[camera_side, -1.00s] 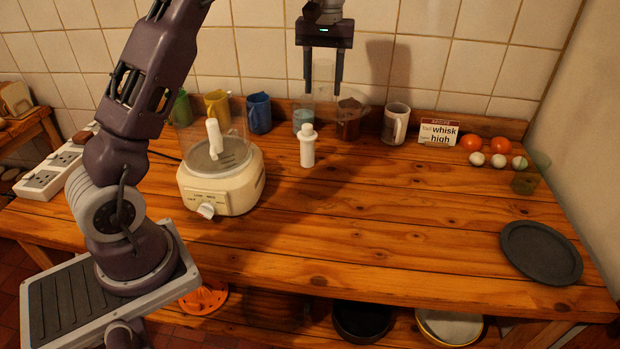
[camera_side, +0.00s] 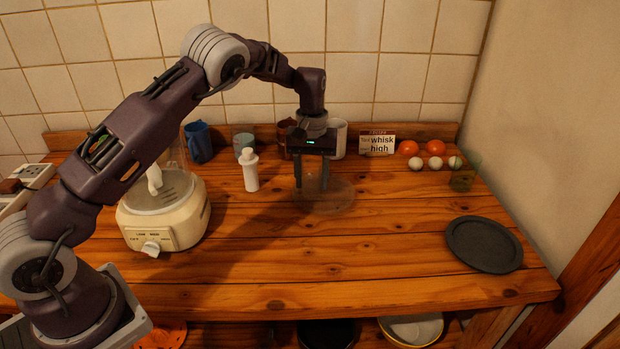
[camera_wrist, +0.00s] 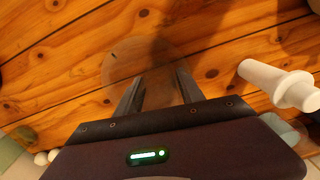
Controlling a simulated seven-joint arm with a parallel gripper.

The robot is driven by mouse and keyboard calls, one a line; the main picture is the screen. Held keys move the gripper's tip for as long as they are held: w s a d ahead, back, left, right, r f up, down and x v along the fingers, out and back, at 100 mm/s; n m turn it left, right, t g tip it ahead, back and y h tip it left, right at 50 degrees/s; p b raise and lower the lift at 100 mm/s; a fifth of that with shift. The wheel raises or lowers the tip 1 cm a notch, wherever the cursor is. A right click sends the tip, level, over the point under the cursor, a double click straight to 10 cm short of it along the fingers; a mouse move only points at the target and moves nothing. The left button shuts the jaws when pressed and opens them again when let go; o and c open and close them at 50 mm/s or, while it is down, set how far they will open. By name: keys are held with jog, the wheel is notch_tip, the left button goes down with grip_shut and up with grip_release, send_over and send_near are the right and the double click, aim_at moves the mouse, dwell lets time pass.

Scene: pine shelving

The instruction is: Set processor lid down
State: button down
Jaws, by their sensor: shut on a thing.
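The processor lid (camera_side: 338,201) is a clear, faintly tinted disc with an upright tube. My gripper (camera_side: 311,186) points down and is shut on the tube. The lid is level, at or just above the table; I cannot tell whether it touches. In the wrist view the lid (camera_wrist: 135,62) shows as a faint round disc beyond my fingers (camera_wrist: 158,90). The cream food processor (camera_side: 160,222) stands to the left with its clear bowl uncovered and a white piece inside. The white pusher (camera_side: 249,170) stands upright between processor and lid; it also shows in the wrist view (camera_wrist: 280,84).
Several mugs, including a blue one (camera_side: 198,142), line the back, partly behind my arm. A dark round plate (camera_side: 484,244) lies right. The front middle table is clear.

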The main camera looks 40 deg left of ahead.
jog(key=c, duration=0.7)
grip_release()
jog(key=shift+f, duration=0.15)
notch_tip(320, 180, up, 12)
jog(key=s+d+r+m+t+h, duration=0.1)
jog(key=s+d+r+m+t, duration=0.15)
jog(key=s+r, duration=1.25)
jog(key=s+d+f+m+t, duration=0.1)
jog(key=s+f, duration=0.1)
jog(key=s, duration=0.5)
jog(key=s+d+f+m+t, duration=0.1)
jog(key=s+m, duration=0.1)
jog(key=s, duration=0.6)
jog(key=s+d+f+m+t+y, duration=0.1)
jog(key=s+f+m, duration=0.1)
jog(key=s, duration=0.5)
jog(key=shift+s+d+f, duration=0.15)
jog(key=shift+d+f, duration=0.15)
jog(key=shift+d, duration=0.05)
